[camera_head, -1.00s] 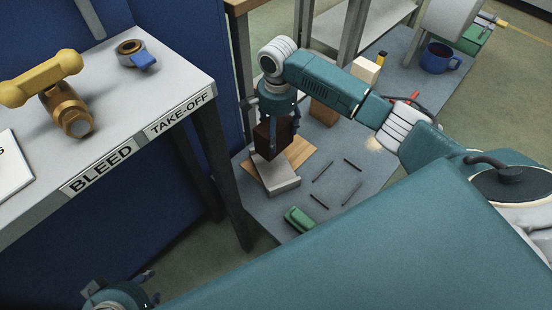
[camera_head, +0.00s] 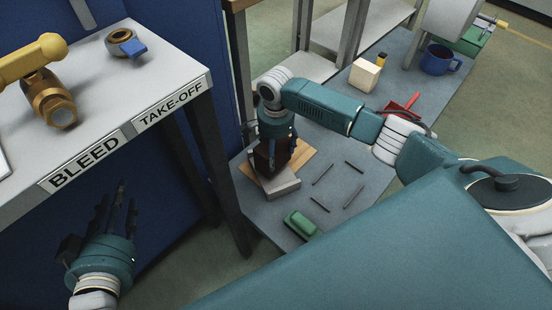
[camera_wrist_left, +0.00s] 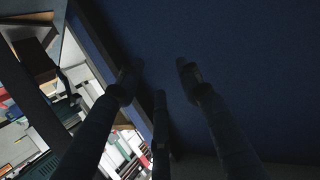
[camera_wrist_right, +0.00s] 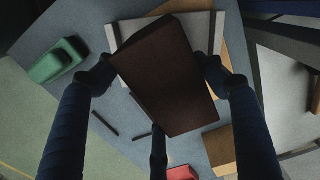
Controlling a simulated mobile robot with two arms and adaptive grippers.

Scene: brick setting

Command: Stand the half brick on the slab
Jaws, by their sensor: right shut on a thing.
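The dark brown half brick (camera_head: 266,158) is upright in my right gripper (camera_head: 272,150), at the pale grey slab (camera_head: 284,188). In the right wrist view the half brick (camera_wrist_right: 165,80) fills the space between the fingers of my right gripper (camera_wrist_right: 158,72). The slab (camera_wrist_right: 113,38) shows behind it there. I cannot tell whether the brick's underside touches the slab. My left gripper (camera_head: 116,208) is raised below the bench at the left, fingers apart and empty. In the left wrist view its fingers (camera_wrist_left: 158,75) have nothing between them.
A wooden board (camera_head: 247,170) lies under the slab. Thin dark rods (camera_head: 322,174) and a green object (camera_head: 300,224) lie nearby. A pale block (camera_head: 365,75), red tool (camera_head: 405,103) and blue mug (camera_head: 440,58) stand further back. The labelled bench (camera_head: 100,150) is at the left.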

